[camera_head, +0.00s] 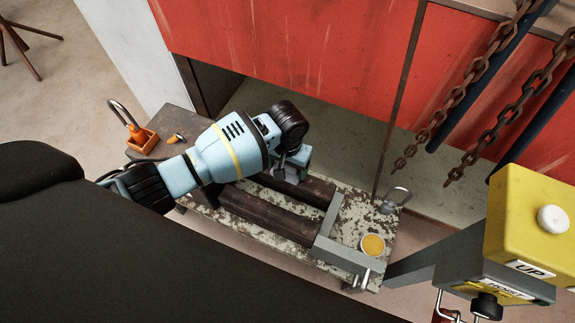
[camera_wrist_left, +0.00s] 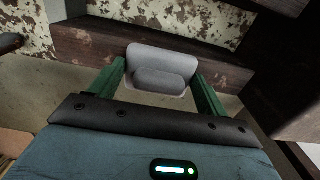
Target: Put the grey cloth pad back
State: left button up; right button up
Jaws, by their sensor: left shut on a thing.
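The grey cloth pad (camera_wrist_left: 160,62) shows in the left wrist view as a rounded, folded light-grey piece between the two green fingers. My left gripper (camera_wrist_left: 162,78) is shut on it. The pad is too small and covered there to make out clearly. In the wrist view, a dark rusty beam (camera_wrist_left: 100,48) runs behind the pad. I cannot tell whether the pad touches it. My right gripper is not in view.
A yellow-topped tin (camera_head: 372,244) and open padlock (camera_head: 393,201) are at the right. Rusty chains (camera_head: 470,85) and a yellow control box (camera_head: 530,225) are further right.

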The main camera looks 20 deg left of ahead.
pick_arm(q)
jog(key=shift+f, duration=0.1)
jog(key=o, duration=1)
jog(key=shift+c, duration=0.2)
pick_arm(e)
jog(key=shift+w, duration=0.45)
pick_arm(q)
notch_tip(320, 180, up, 12)
jog(key=p, duration=0.4)
jog(key=shift+r+p, duration=0.2)
jog(key=shift+p, duration=0.1)
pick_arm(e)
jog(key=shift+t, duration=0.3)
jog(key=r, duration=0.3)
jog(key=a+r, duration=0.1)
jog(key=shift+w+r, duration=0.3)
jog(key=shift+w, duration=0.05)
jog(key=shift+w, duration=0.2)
